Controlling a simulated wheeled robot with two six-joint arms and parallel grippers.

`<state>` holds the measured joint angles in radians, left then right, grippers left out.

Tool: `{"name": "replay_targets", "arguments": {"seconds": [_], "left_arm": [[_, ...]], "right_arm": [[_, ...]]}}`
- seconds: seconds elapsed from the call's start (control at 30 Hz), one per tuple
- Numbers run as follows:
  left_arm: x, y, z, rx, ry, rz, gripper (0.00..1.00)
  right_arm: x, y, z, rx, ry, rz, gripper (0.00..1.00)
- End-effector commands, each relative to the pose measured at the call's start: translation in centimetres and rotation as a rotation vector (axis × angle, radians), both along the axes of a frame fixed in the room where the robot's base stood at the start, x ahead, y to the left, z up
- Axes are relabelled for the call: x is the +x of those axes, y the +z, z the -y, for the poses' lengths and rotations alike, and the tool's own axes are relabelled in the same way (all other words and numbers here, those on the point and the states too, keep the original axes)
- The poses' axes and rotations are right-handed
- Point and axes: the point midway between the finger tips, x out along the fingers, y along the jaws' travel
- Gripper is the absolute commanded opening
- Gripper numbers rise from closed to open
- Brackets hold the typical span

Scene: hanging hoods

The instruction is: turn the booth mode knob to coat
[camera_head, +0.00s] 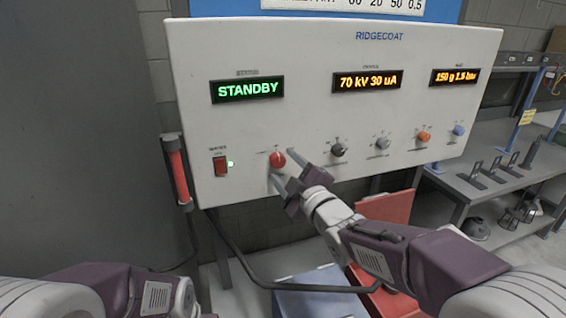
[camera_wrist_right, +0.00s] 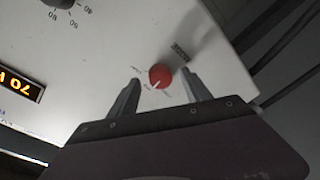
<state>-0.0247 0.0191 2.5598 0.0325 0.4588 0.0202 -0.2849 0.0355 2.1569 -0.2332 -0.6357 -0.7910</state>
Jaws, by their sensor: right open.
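The booth mode knob looks to be the red round knob (camera_head: 277,159) at the lower left of the white RIDGECOAT panel (camera_head: 300,120); its labels are too small to read. The status display (camera_head: 247,89) reads STANDBY in green. My right gripper (camera_head: 296,167) is open at the red knob. In the right wrist view the red knob (camera_wrist_right: 160,76) sits just beyond and between the two fingertips (camera_wrist_right: 162,83), with no clear contact, and a pale pointer mark shows on its lower part. My left arm shows at the bottom left of the head view, but its fingers are out of view.
Right of the red knob are a black knob (camera_head: 339,150), a grey knob (camera_head: 383,143), an orange knob (camera_head: 424,137) and a blue knob (camera_head: 458,130). A workbench (camera_head: 480,185) stands at right.

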Motion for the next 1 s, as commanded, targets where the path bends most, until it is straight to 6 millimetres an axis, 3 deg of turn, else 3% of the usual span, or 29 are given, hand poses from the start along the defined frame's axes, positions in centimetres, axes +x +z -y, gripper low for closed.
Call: {"name": "replay_targets", "arguments": {"seconds": [0.13,0.4,0.47,0.6,0.63,1.0], "left_arm": [[0.0,0.5,0.0,0.000,0.000,0.000,0.36],[0.0,0.5,0.0,0.000,0.000,0.000,0.36],[0.0,0.5,0.0,0.000,0.000,0.000,0.36],[0.0,0.5,0.0,0.000,0.000,0.000,0.36],[0.0,0.5,0.0,0.000,0.000,0.000,0.36],[0.0,-0.5,0.0,0.000,0.000,0.000,0.36]], "right_arm": [[1.4,0.1,-0.7,0.000,0.001,-0.001,0.57],[1.7,0.0,-0.8,0.001,0.001,-0.001,0.57],[1.7,0.0,-0.8,0.001,0.001,-0.001,0.43],[1.7,-0.1,-0.8,0.000,0.000,-0.002,0.04],[1.7,-0.1,-0.8,0.000,0.000,-0.002,0.00],[1.7,-0.4,-0.8,0.065,0.000,-0.023,0.00]]}}
